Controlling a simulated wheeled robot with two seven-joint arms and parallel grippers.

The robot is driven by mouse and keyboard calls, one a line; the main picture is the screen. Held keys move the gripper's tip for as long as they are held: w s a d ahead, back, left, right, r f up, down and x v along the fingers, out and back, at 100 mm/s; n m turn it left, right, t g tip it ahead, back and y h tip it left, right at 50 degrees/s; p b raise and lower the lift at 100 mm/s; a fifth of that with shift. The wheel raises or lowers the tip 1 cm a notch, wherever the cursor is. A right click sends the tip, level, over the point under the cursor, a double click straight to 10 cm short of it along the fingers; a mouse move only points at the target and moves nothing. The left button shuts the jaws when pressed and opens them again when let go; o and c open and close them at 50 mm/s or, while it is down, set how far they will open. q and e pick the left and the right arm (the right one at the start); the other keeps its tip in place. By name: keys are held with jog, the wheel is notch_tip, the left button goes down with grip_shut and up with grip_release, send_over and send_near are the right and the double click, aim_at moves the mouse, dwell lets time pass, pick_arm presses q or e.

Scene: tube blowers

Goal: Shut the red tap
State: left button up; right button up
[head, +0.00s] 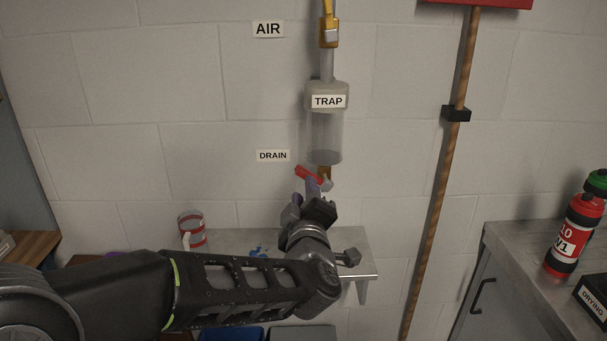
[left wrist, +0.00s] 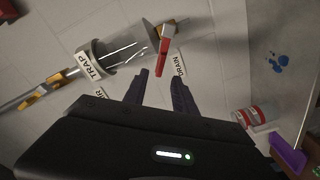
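The red tap handle (head: 309,175) is on the drain outlet under the clear trap (head: 325,142), beside the DRAIN label (head: 273,155). It lies crosswise to the vertical pipe, pointing left. My left gripper (head: 312,189) is just below it, and its fingers partly overlap the tap in the head view. In the left wrist view, the gripper (left wrist: 161,78) is open, with two dark fingers apart. The red handle (left wrist: 164,48) shows beyond the fingertips, its end lined up with the gap; I cannot tell whether they touch. My right gripper is not in view.
An orange fitting (head: 329,33) sits above the trap. A wooden pole (head: 440,180) hangs to the right. A red bottle (head: 572,237) stands on the right cabinet.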

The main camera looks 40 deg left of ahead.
aim_at(304, 173)
pick_arm(q)
jog(key=shift+w, duration=0.1)
jog(key=p+x, duration=0.1)
jog(key=x, duration=0.6)
jog(key=shift+w+a+f+p, duration=0.1)
jog(key=shift+w+a+p, duration=0.2)
grip_shut()
dwell(0.3)
dwell(1.1)
